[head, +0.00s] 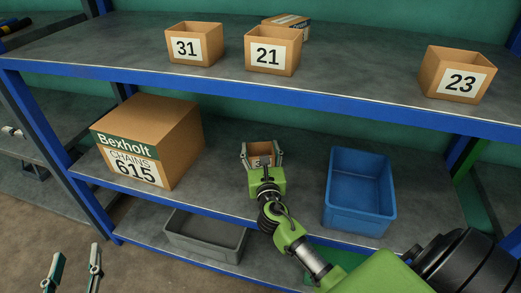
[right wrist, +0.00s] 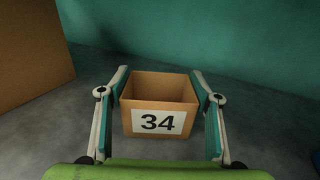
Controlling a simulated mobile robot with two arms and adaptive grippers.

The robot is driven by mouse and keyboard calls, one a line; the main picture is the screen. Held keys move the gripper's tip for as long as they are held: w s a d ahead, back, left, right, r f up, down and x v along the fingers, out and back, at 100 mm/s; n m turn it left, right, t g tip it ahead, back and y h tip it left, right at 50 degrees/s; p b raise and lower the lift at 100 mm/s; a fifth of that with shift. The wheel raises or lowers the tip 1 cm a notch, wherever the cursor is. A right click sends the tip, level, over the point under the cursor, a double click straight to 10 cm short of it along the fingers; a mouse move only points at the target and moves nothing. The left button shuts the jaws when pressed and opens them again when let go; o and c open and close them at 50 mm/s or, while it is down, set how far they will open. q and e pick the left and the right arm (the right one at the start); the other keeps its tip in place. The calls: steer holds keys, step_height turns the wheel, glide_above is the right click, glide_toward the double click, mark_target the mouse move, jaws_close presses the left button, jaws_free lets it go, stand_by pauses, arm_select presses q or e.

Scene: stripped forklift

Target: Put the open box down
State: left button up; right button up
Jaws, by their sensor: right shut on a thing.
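An open cardboard box (right wrist: 160,87) with the label 34 sits between the fingers of my right gripper (right wrist: 160,105) in the right wrist view. In the head view the same box (head: 261,148) is over the middle shelf, partly hidden by the right gripper (head: 262,156). The right gripper is shut on its two sides. The box is upright and looks empty. It is at or close to the shelf surface; I cannot tell whether it touches. My left gripper (head: 73,270) is at the lower left of the head view, fingers apart and empty.
On the middle shelf (head: 222,190), a large closed Bexholt box (head: 180,130) stands left and a blue bin (head: 359,219) right. Open boxes 31 (head: 187,45), 21 (head: 268,54) and 23 (head: 458,82) stand on the upper shelf. A grey bin (head: 205,238) is below.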

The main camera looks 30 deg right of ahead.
arm_select(q)
steer(key=shift+r, duration=0.2)
arm_select(e)
steer(key=o, duration=1.1)
steer(key=shift+f, duration=0.1)
arm_select(q)
steer(key=shift+r, duration=0.15)
arm_select(e)
steer(key=shift+s, duration=0.1)
steer(key=p+v, duration=0.1)
steer(key=v, duration=0.9)
steer(key=shift+s+a, duration=0.2)
steer(key=shift+s, duration=0.15)
steer(key=shift+s+a, duration=0.25)
steer(key=shift+s, duration=0.2)
arm_select(q)
step_height(320, 180, down, 7)
steer(key=s+a+g+y, duration=0.1)
steer(key=s+g, duration=0.1)
steer(key=g, duration=0.1)
steer(key=shift+s+a+f+g, duration=0.2)
steer(key=shift+s+a+g, duration=0.1)
steer(key=shift+s, duration=0.1)
arm_select(e)
steer(key=shift+s, duration=0.1)
